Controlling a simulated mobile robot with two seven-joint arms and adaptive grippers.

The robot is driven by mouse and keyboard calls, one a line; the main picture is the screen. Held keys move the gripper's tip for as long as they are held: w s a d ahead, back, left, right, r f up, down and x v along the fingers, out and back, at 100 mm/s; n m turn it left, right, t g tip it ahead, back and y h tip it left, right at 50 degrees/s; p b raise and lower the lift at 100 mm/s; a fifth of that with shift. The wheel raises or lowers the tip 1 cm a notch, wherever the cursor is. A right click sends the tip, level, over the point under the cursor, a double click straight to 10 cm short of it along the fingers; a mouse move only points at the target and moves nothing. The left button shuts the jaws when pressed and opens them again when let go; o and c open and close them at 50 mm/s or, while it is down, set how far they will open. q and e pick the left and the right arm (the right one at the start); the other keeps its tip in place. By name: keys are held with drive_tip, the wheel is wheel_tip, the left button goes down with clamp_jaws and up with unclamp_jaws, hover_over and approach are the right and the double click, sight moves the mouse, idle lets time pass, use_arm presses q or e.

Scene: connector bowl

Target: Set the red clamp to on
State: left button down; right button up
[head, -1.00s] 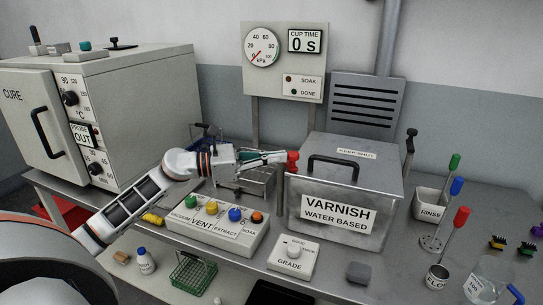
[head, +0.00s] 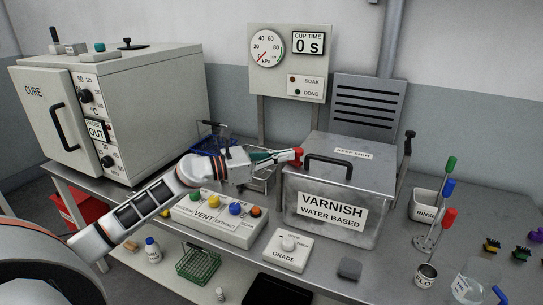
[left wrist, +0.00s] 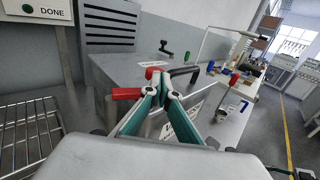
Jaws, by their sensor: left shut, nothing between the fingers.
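The red clamp (head: 297,154) is at the upper left edge of the metal varnish tank (head: 372,222). In the left wrist view a red handle (left wrist: 127,93) lies roughly level to the left of the fingers, and another red part (left wrist: 152,72) shows just beyond them. I cannot tell how these two join. My left gripper (head: 290,156) is shut and empty, with its teal fingertips right at the clamp. The fingertips (left wrist: 165,78) meet in front of the red parts and partly hide them. I cannot tell whether they touch.
The tank lid has a black handle (head: 329,160). A button box (head: 215,218) and a grade dial box (head: 288,250) stand in front. A rinse cup (head: 424,205) and colored-handled tools stand at right.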

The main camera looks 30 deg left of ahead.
use_arm(q)
drive_tip(key=shift+x, duration=1.15)
use_arm(e)
drive_tip(key=shift+a+f, duration=0.15)
drive_tip(key=shift+f, duration=0.05)
use_arm(q)
drive_tip(key=shift+w, duration=0.1)
drive_tip(key=shift+f, duration=0.1)
use_arm(e)
drive_tip(key=shift+s+f, duration=0.1)
